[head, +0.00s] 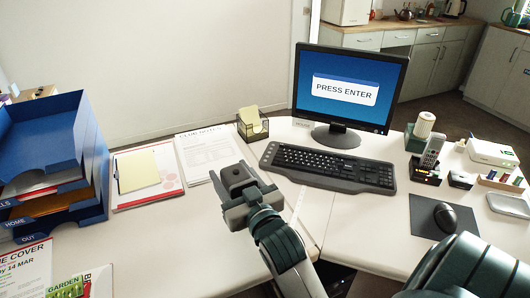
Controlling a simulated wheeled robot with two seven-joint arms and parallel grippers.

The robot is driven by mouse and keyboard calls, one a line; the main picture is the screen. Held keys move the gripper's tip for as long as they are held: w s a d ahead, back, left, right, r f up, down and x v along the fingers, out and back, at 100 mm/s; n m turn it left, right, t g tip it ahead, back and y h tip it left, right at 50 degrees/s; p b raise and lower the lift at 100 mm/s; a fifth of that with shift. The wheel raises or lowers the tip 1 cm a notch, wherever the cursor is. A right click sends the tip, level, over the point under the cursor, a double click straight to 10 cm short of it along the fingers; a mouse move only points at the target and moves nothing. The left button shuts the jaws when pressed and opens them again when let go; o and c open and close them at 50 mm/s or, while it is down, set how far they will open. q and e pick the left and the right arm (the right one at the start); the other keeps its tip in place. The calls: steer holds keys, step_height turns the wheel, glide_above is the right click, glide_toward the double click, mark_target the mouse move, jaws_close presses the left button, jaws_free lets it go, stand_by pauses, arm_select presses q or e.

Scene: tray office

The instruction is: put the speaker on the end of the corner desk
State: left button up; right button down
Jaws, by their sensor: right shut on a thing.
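My right gripper (246,197) is over the left part of the corner desk (190,245), near its middle. It is shut on a small dark grey block (236,175), which looks like the speaker. The jaws hide part of the block. I cannot tell whether the block touches the desk top or is held above it. My left gripper is not in view.
Papers (207,147) and a note holder (252,125) lie behind the gripper. Blue letter trays (95,165) stand at left. A keyboard (330,166), monitor (348,90), mouse (445,215) and phone (432,150) are to the right. The front middle of the left part is clear.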

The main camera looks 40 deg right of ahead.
steer(key=a+f+n+y, duration=0.1)
steer(key=a+f+y, duration=0.1)
steer(key=a, duration=0.6)
steer(key=shift+s+a+f+n+y, duration=0.15)
steer(key=shift+s+a+n+y, duration=0.15)
steer(key=shift+s+a+y, duration=0.1)
steer(key=shift+d, duration=0.15)
